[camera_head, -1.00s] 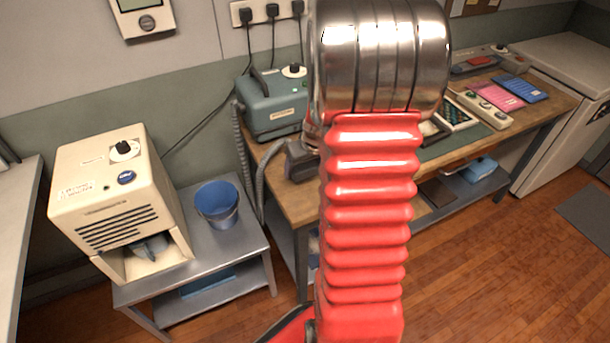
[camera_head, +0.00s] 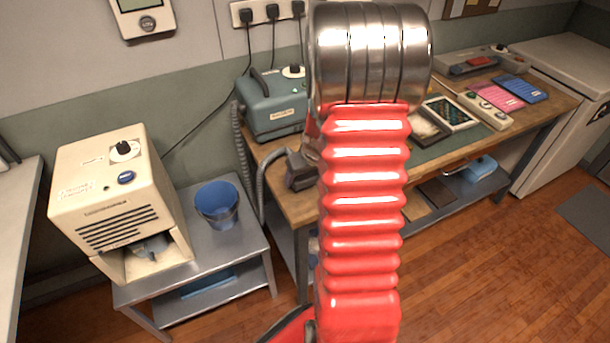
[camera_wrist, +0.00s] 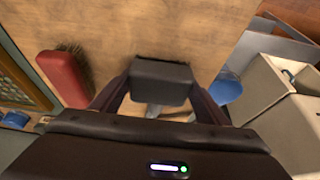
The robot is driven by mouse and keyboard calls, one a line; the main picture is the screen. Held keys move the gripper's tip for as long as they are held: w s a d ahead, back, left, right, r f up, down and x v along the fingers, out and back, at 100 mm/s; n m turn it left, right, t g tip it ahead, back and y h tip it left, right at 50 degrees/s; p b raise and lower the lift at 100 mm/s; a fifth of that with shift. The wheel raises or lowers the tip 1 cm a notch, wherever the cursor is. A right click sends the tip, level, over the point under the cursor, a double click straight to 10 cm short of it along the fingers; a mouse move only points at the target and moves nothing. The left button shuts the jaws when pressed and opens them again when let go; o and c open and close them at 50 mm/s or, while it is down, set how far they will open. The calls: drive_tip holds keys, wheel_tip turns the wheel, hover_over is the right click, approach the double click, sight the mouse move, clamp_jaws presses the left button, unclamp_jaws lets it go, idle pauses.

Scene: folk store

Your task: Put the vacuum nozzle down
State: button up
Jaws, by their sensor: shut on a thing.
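The vacuum nozzle (camera_wrist: 161,82) is a dark grey block with a dark edge, held between the fingers of my gripper (camera_wrist: 157,96) in the wrist view. My gripper is shut on it over the wooden bench (camera_wrist: 120,25). In the head view the nozzle (camera_head: 300,171) shows beside my red arm, near the bench's left edge, on the end of a grey hose (camera_head: 270,160). The hose runs by the teal vacuum unit (camera_head: 273,107). My arm hides the gripper in the head view. I cannot tell whether the nozzle touches the bench.
A red brush (camera_wrist: 64,76) lies on the bench near the nozzle. A blue bucket (camera_head: 217,204) and a cream machine (camera_head: 115,195) stand on the lower metal table to the left. Trays and coloured items, including a pink one (camera_head: 495,95), occupy the bench's right side.

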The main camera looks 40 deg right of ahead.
drive_tip(key=o, duration=1.2)
drive_tip(key=v, duration=1.2)
drive_tip(key=s+a+r+n, duration=0.15)
drive_tip(key=a+r, duration=0.25)
drive_tip(key=a, duration=0.4)
drive_tip(key=s+a+r+t+y, duration=0.15)
drive_tip(key=a+r, duration=0.25)
drive_tip(key=a, duration=0.4)
drive_tip(key=s+a+r+n+g+h, duration=0.15)
drive_tip(key=a+r, duration=0.25)
drive_tip(key=a, duration=0.4)
drive_tip(key=s+a+r+t+y, duration=0.1)
drive_tip(key=s+a, duration=0.5)
drive_tip(key=s, duration=0.1)
drive_tip(key=shift+r, duration=0.25)
